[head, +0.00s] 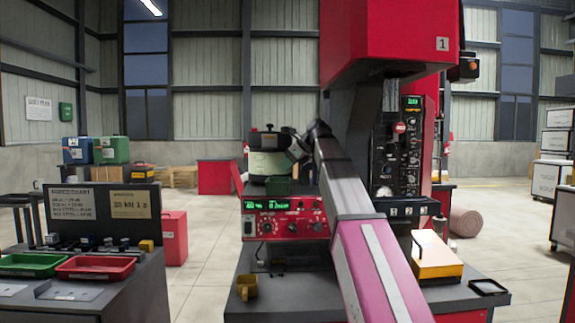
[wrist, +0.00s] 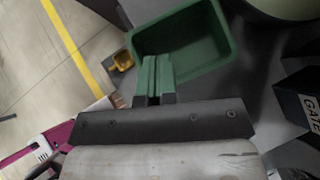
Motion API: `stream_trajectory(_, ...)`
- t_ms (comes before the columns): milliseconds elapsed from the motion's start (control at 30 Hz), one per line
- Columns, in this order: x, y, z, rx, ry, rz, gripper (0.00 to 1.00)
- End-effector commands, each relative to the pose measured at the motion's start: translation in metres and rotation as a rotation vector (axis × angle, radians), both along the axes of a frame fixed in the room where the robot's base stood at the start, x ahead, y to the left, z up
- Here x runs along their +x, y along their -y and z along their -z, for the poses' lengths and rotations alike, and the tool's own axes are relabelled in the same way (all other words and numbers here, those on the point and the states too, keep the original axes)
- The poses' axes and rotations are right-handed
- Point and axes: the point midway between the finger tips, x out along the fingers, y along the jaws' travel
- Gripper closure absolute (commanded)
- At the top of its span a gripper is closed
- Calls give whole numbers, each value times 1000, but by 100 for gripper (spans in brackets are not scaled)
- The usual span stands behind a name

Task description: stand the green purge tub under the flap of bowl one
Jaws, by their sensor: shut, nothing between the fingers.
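The green purge tub (head: 278,186) stands upright in front of the pale bowl (head: 268,163), above the red control panel, in the head view. In the wrist view the tub (wrist: 222,42) is open-topped and looks empty. My gripper (wrist: 155,75) is shut and empty, with its green fingers together at the tub's near edge. I cannot tell whether they touch it. In the head view my wrist hides the bowl's right side, and I cannot make out the flap. A pale rounded surface, probably the bowl (wrist: 285,6), shows beside the tub in the wrist view.
A yellow cup (head: 246,287) stands on the dark bench below the panel (head: 285,221). A dark block marked GATE (wrist: 302,100) is right of my fingers. A side bench at left holds green (head: 33,264) and red trays (head: 95,267). The floor between benches is clear.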

Motion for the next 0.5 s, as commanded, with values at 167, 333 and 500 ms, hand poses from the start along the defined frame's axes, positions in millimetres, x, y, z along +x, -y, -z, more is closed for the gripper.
stream_trajectory(167, 9, -21, 23, 1, -1, -1, 100)
stream_trajectory(333, 15, -35, 38, 0, -1, -1, 100)
stream_trajectory(500, 18, -42, 46, 0, -1, -1, 100)
